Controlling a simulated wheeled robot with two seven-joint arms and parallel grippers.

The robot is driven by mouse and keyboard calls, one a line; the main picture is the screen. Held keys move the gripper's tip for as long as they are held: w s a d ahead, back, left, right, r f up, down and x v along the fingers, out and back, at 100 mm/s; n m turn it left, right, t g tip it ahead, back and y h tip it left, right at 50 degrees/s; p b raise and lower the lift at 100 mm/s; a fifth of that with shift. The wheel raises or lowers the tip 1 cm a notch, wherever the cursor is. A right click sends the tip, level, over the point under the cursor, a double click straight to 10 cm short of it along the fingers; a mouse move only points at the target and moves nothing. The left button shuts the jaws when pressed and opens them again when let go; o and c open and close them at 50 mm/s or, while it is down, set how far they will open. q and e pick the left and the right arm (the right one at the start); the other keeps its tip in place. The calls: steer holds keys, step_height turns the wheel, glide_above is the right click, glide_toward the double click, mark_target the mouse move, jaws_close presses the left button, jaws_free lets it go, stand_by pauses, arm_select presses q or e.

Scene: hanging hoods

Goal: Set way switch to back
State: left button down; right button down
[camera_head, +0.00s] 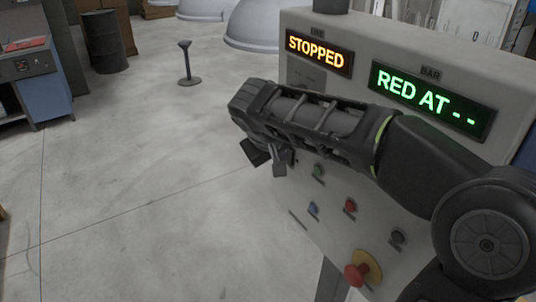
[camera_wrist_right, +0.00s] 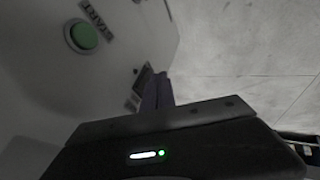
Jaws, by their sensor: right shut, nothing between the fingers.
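The grey control panel (camera_head: 300,190) stands at the right in the head view, its upper part crossed by my right arm. My right gripper (camera_head: 268,160) is at the panel's left edge, its fingers pointing down. In the right wrist view, the shut, empty fingers (camera_wrist_right: 158,92) are beside a small dark fitting (camera_wrist_right: 143,78) with a label below it, at the panel's edge. This may be the way switch, but it is partly hidden. I cannot tell its position or whether the fingers touch it. My left gripper is not in view.
The green START button (camera_wrist_right: 86,36) is near the gripper. Below my arm are blue (camera_head: 312,209), red (camera_head: 350,206) and black (camera_head: 398,238) controls and a red mushroom button (camera_head: 358,274). Displays read STOPPED (camera_head: 319,52) and RED AT -- (camera_head: 428,98).

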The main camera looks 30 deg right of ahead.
steer(key=shift+d+f, duration=0.1)
steer(key=shift+d, duration=0.15)
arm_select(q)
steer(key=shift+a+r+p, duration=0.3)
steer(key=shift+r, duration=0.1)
arm_select(e)
steer(key=shift+r, duration=0.8)
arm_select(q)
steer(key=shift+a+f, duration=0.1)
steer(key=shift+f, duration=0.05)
